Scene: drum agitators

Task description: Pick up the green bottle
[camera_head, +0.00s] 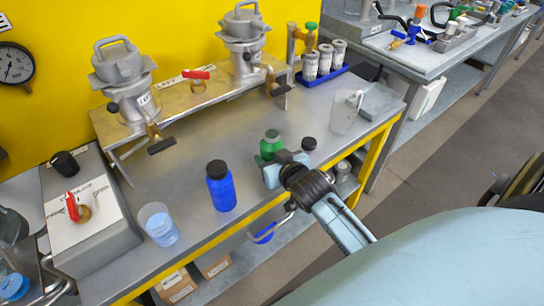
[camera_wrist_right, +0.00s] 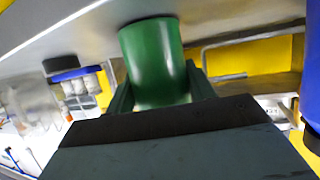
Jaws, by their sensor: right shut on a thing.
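The green bottle (camera_head: 270,143) stands near the front edge of the grey bench in the head view. In the right wrist view its green body (camera_wrist_right: 154,60) sits between the two fingers. My right gripper (camera_head: 276,165) is shut on the bottle; it also shows in the right wrist view (camera_wrist_right: 158,95). The gripper hides the lower part of the bottle in the head view, so I cannot tell whether its base touches the bench. My left gripper is not in view.
A blue bottle (camera_head: 221,187) with a black cap stands left of the green one. A clear beaker (camera_head: 158,224) stands further left. A clear jug (camera_head: 346,111) stands at right. The bench (camera_head: 200,150) is clear behind.

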